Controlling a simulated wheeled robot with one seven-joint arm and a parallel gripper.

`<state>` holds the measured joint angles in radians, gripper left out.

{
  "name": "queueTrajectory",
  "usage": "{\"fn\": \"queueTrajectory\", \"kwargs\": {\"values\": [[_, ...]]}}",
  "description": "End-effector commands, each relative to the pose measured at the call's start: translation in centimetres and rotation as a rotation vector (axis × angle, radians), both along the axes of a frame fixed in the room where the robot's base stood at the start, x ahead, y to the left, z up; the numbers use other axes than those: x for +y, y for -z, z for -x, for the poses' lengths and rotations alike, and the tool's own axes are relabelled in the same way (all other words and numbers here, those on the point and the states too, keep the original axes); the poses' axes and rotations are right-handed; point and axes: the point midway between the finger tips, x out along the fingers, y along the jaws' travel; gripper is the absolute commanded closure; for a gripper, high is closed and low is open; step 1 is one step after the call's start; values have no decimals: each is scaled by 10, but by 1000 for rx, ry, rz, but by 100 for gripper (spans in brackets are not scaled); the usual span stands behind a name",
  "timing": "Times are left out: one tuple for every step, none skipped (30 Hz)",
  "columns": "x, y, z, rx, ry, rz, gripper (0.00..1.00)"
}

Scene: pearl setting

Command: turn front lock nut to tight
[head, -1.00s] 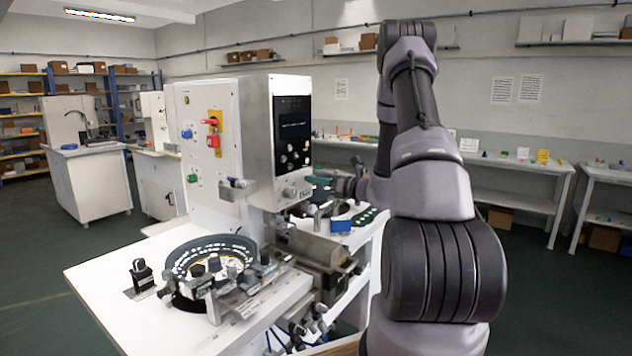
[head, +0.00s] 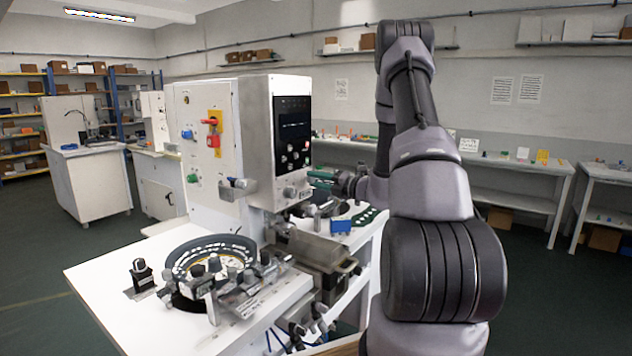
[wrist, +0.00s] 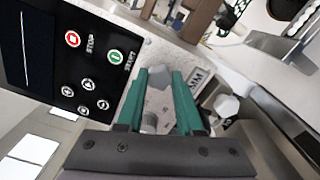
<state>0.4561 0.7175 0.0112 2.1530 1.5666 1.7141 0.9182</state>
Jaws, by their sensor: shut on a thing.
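My gripper (wrist: 160,76) shows in the wrist view as two green fingers on a dark bar. They are shut on a small grey piece, the front lock nut (wrist: 151,122), and stand a little apart with it between them. The fingers hide part of it. In the head view my gripper (head: 322,178) is at the right of the white machine's control head (head: 260,130), beside its lower front corner. The nut is too small or hidden to make out there.
The control panel (wrist: 85,60) with its STOP and START buttons lies close to the left of my fingers. A pale knob (wrist: 226,105) is close on the right.

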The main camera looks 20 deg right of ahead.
Motion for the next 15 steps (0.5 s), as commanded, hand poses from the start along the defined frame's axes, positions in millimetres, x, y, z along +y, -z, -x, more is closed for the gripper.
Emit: {"fn": "queueTrajectory", "kwargs": {"values": [[-1, 0, 0, 23, 2, -35, 100], [-1, 0, 0, 39, 2, -58, 100], [-1, 0, 0, 60, 2, -91, 100], [-1, 0, 0, 76, 2, -114, 100], [-1, 0, 0, 91, 2, -137, 100], [-1, 0, 0, 112, 2, -169, 100], [-1, 0, 0, 129, 2, -193, 100], [-1, 0, 0, 144, 2, -216, 100], [-1, 0, 0, 165, 2, -248, 100], [-1, 0, 0, 181, 2, -272, 100], [-2, 1, 0, 197, 2, -296, 100], [-2, 1, 0, 217, 3, -327, 100], [-2, 1, 0, 233, 3, -352, 100], [-2, 1, 0, 249, 3, -375, 100], [-2, 1, 0, 270, 3, -407, 100]]}}
